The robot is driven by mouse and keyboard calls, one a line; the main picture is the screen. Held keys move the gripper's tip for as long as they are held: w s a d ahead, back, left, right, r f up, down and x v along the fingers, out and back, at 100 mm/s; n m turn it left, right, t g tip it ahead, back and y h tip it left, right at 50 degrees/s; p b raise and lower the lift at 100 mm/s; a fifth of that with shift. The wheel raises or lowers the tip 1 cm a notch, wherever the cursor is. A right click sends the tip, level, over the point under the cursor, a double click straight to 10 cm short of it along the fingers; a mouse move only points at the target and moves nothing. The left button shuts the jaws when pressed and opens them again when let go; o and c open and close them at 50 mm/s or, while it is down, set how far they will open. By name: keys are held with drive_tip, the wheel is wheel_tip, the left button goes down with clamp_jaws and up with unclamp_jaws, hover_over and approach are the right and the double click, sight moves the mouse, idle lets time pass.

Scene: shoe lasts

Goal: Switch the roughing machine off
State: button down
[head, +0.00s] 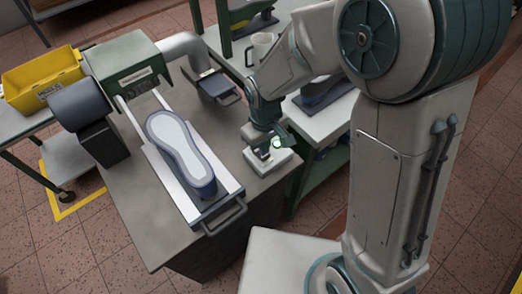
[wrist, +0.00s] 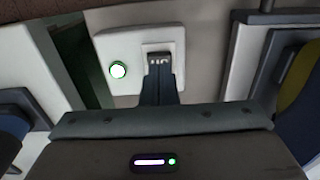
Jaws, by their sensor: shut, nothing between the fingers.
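The roughing machine has a green housing (head: 124,66) on a grey bench, with a shoe last (head: 180,146) lying sole up on its slide. Its small white switch box (head: 283,160) sits on the bench at the right. In the wrist view the switch box (wrist: 108,50) shows a round lamp (wrist: 118,70) glowing green beside a switch in a square frame (wrist: 177,49). My gripper (head: 264,153) is over the box. In the wrist view its shut, empty fingers (wrist: 159,66) are at the switch and hide most of it. I cannot tell whether they touch it.
A yellow bin (head: 42,80) stands on a side table at the left. A grey motor-like drum (head: 80,105) stands beside the slide. The bench front (head: 150,235) is clear.

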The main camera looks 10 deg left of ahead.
drive_tip(key=shift+f+b, duration=0.85)
drive_tip(key=shift+f, duration=0.2)
idle(0.5)
drive_tip(key=shift+r, duration=0.1)
drive_tip(key=shift+r+p, duration=2.6)
drive_tip(key=shift+r, duration=0.95)
drive_tip(key=shift+f, duration=0.1)
drive_tip(key=d+r+m+t, duration=0.2)
drive_tip(key=d+r+m, duration=0.3)
drive_tip(key=d+r, duration=0.55)
drive_tip(key=s+d+r+m, duration=0.2)
drive_tip(key=s+d, duration=0.2)
drive_tip(key=d, duration=0.2)
drive_tip(key=s+d+r+m+t, duration=0.1)
drive_tip(key=s+d+r+m, duration=0.1)
drive_tip(key=d, duration=0.4)
drive_tip(key=shift+s+d+r+m, duration=0.15)
drive_tip(key=shift+s+r+m, duration=0.3)
drive_tip(key=shift+s, duration=0.6)
